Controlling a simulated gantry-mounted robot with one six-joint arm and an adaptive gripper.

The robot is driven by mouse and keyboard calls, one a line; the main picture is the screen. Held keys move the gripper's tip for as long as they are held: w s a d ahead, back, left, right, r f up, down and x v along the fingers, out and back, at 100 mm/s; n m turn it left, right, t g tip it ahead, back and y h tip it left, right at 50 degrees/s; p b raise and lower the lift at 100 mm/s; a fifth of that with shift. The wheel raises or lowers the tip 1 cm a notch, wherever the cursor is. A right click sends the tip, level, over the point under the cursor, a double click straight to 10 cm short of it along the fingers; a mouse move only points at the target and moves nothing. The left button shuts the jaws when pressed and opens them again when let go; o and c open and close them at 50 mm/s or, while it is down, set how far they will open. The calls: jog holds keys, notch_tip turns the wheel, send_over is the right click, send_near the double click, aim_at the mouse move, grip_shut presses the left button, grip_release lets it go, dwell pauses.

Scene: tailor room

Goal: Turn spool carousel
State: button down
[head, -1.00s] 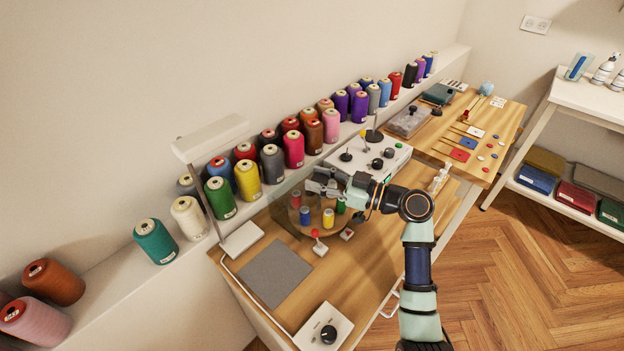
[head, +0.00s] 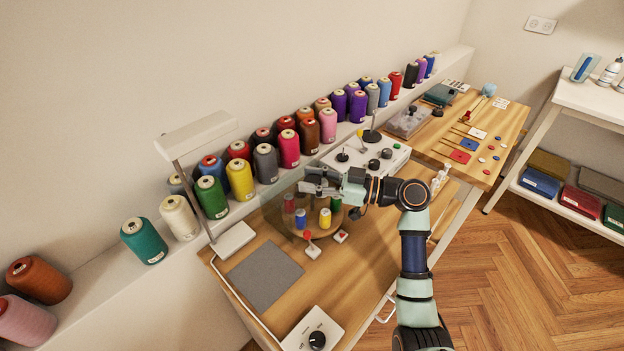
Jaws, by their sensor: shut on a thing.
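The spool carousel (head: 314,231) is a round wooden turntable on the bench. Around it stand a red spool (head: 289,203), a blue spool (head: 300,219), a yellow spool (head: 325,219) and a green spool (head: 336,204). A see-through panel (head: 284,193) stands at its back left. My gripper (head: 307,188) reaches in from the right, above the spools and over the carousel. It is shut on part of the carousel; its fingers hide the gripped part.
A red-knobbed lever (head: 308,236) and a small white box with a red mark (head: 341,237) sit in front. A lamp (head: 236,238) and grey mat (head: 265,275) are left. A white control panel (head: 370,160) is behind. Large thread cones (head: 240,180) line the ledge.

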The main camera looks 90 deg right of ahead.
jog(key=c, duration=0.7)
grip_release()
jog(key=v, duration=1.2)
jog(key=shift+o, duration=0.3)
jog(key=shift+w+r, duration=0.1)
